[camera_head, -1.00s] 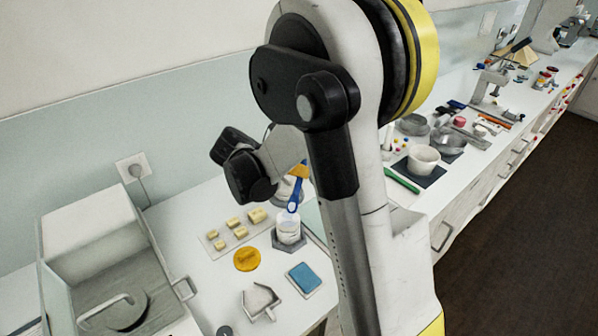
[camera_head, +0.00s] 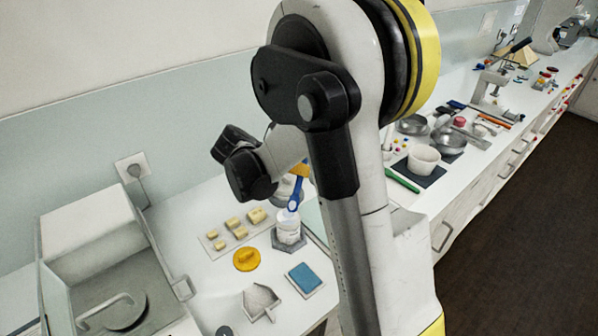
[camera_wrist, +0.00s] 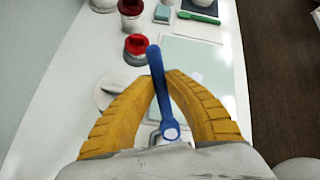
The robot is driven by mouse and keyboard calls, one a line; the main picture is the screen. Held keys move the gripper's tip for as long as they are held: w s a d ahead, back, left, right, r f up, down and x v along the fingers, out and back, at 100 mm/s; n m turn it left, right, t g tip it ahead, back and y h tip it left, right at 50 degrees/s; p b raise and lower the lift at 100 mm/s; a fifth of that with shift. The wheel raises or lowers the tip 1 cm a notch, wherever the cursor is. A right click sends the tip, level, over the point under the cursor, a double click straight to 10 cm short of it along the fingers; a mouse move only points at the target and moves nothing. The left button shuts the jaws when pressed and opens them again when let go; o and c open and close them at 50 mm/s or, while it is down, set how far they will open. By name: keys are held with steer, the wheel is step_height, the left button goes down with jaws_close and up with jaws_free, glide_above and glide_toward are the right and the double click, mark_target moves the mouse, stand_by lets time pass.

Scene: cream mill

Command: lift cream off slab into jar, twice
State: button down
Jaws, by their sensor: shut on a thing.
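My gripper (camera_wrist: 160,95) has yellow ribbed fingers closed around a blue-handled tool (camera_wrist: 157,75), seen from above in the wrist view. In the head view the blue tool (camera_head: 293,198) stands steeply over the mouth of a white jar (camera_head: 288,231). Whether its lower end is inside the jar or just above it I cannot tell. The jar shows only in part between the fingers in the wrist view. A pale green slab (camera_wrist: 195,55) lies on the bench beyond the fingers; my arm hides most of it in the head view. I cannot make out cream on it.
A board with several yellow blocks (camera_head: 228,236), an orange disc (camera_head: 247,259), a pale open holder (camera_head: 261,302) and a blue pad (camera_head: 304,279) lie around the jar. A grey box (camera_head: 95,235) stands left. Red-topped jars (camera_wrist: 136,46) stand beyond the gripper.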

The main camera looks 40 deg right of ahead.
stand_by(0.6)
steer(key=shift+r+p, duration=2.05)
steer(key=shift+r, duration=0.95)
